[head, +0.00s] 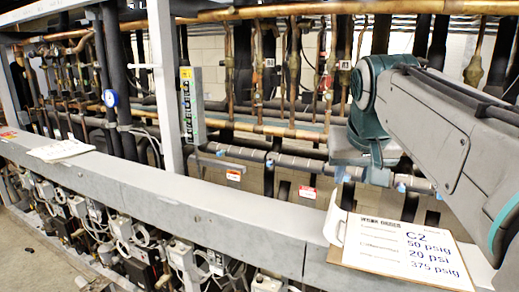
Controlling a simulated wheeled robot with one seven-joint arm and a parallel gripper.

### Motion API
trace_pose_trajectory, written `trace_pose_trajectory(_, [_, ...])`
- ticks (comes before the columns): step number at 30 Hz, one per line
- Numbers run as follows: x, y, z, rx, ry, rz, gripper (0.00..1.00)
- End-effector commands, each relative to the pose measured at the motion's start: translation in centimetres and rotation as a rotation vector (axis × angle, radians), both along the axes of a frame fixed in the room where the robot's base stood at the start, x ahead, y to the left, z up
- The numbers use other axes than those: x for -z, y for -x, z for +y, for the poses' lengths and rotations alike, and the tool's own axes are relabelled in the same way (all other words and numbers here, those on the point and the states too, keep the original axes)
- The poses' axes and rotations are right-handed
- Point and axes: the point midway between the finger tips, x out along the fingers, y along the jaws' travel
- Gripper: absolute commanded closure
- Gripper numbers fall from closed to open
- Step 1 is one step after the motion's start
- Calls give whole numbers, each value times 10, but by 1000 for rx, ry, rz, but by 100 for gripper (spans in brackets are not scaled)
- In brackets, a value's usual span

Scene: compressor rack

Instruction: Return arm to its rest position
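My arm comes in from the right edge as a grey link with teal joints and bends downward near the middle right, in front of the pipes. I cannot make out any gripper fingers in the head view. No object is seen held by the arm.
A long grey steel beam (185,205) crosses the rack in front. On it lie a white paper (60,149) at left and a printed C2 sign (405,250) at right, below my arm. Copper and black pipes (290,130) fill the space behind. Valves and wiring (125,235) sit below the beam.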

Motion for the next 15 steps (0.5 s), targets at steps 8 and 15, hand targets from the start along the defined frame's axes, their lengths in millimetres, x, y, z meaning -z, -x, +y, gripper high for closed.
trace_pose_trajectory(8, [130, 66, 14, -55, -21, 109, 63])
trace_pose_trajectory(15, [225, 124, 21, -87, -40, 185, 63])
